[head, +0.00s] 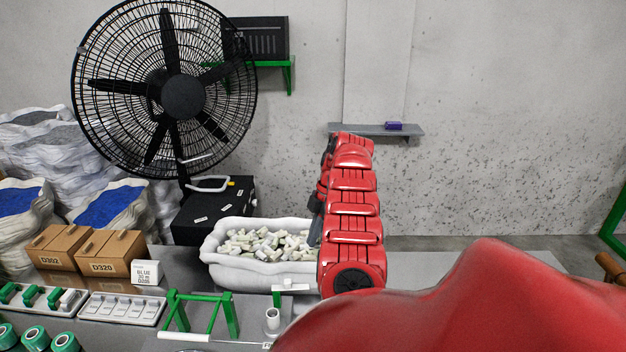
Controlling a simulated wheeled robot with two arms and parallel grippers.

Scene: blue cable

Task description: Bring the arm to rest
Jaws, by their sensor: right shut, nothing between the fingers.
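A large smooth red part of my right arm (480,305) fills the lower right foreground and hides much of the table there. A red ribbed body (352,205) with a round black disc at its base stands upright in the middle, with dark narrow parts along its left side. I cannot tell for sure whether it is part of my arm. My right gripper shows poorly and its fingertips do not stand out; it is shut with nothing in it. My left gripper is not in view. No blue cable can be made out.
A white bin (262,275) of small pale pieces stands left of the ribbed body. A green stand (204,318), cardboard boxes (110,250), trays (122,309) and green rolls (36,338) lie leftward. A black fan (183,97) stands behind. A shelf (350,129) is on the wall.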

